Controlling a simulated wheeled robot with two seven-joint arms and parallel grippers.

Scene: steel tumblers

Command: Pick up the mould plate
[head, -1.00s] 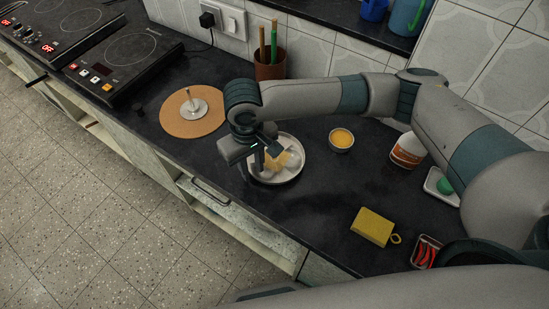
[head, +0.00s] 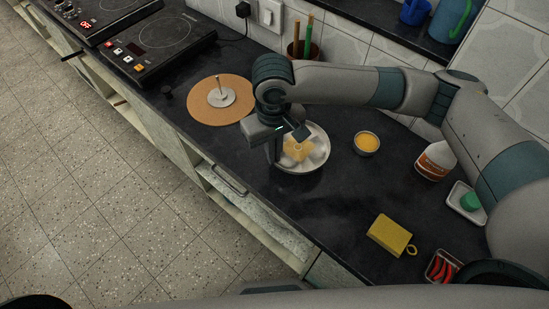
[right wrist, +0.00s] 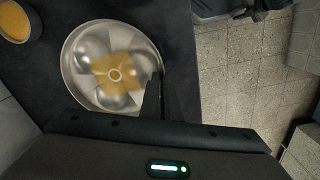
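The mould plate (head: 316,160) is a round, shiny metal dish with several rounded cups and a tan square patch around a small central ring. It lies on the dark counter. It also shows in the right wrist view (right wrist: 73,72). My right gripper (head: 275,157) points down at the plate's left edge in the head view, partly covering that rim. In the right wrist view, a dark finger (right wrist: 154,97) stands at the rim. I cannot tell whether the fingers are apart or closed, or whether they touch the plate. My left gripper is not in view.
A metal stand with an upright stem (head: 221,96) sits on a round cork mat (head: 205,112). Counter in front of the plate is clear.

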